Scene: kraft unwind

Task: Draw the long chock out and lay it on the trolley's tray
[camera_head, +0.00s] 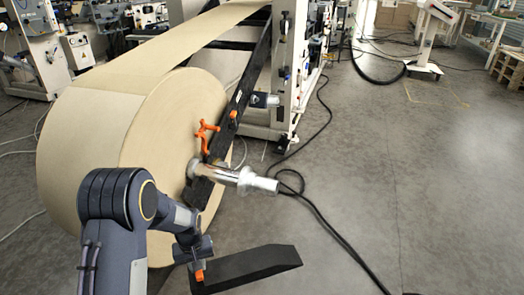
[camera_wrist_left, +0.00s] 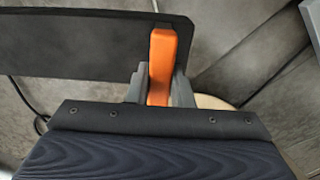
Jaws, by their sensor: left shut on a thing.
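The long chock (camera_head: 250,268) is a flat black bar with a slanted far end, at the bottom middle of the head view, in front of the paper roll and pointing right. My left gripper (camera_head: 198,268) is shut on its orange grip near the chock's left end. In the left wrist view the orange grip (camera_wrist_left: 161,65) stands between the grey fingers, with the black chock (camera_wrist_left: 80,45) behind it. The head view does not make clear how high the chock is above the floor. I cannot make out a trolley tray. My right gripper is not in view.
The large kraft roll (camera_head: 165,125) stands left of centre, with a shiny shaft end (camera_head: 245,180) jutting out right. A black sloping arm (camera_head: 245,85) with an orange lever (camera_head: 204,133) runs up to the white machine frame (camera_head: 292,70).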

